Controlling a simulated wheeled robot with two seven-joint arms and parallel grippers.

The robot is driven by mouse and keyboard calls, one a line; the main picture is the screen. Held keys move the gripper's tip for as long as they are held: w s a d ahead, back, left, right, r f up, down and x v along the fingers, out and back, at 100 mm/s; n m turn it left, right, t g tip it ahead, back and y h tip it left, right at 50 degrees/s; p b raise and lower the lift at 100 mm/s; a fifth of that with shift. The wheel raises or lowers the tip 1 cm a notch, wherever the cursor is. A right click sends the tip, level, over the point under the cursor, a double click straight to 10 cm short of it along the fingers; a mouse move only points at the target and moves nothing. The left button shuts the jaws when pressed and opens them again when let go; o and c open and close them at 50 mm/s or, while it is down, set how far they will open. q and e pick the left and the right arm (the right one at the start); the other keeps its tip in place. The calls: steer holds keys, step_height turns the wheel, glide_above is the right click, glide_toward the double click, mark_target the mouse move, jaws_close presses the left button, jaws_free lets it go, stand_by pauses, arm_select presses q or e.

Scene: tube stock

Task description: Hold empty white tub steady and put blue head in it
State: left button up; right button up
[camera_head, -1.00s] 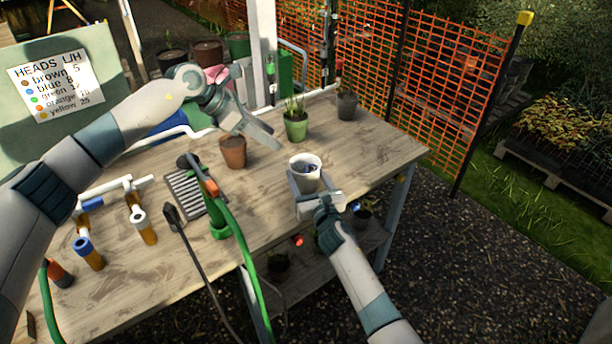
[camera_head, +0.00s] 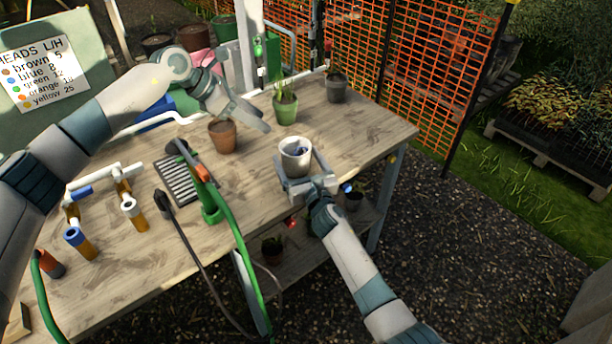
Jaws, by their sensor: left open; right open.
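The white tub (camera_head: 295,163) stands upright near the front right edge of the wooden table. A small dark bluish thing (camera_head: 299,151) shows inside it; it looks like the blue head, but I cannot tell its full shape. My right gripper (camera_head: 299,179) is open at the tub's near side, with its fingers reaching along either side of the tub; I cannot tell if they touch it. My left gripper (camera_head: 257,119) is open and empty, above the table, up and left of the tub, near the terracotta pot.
A terracotta pot (camera_head: 222,137), a green pot (camera_head: 286,110) and a grey pot (camera_head: 336,90) stand behind the tub. White pipework with tubes (camera_head: 104,178), a black grate (camera_head: 178,180) and a green hose (camera_head: 236,236) lie left. The tabletop right of the tub is clear.

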steer(key=v, duration=1.1)
steer(key=shift+s, duration=0.25)
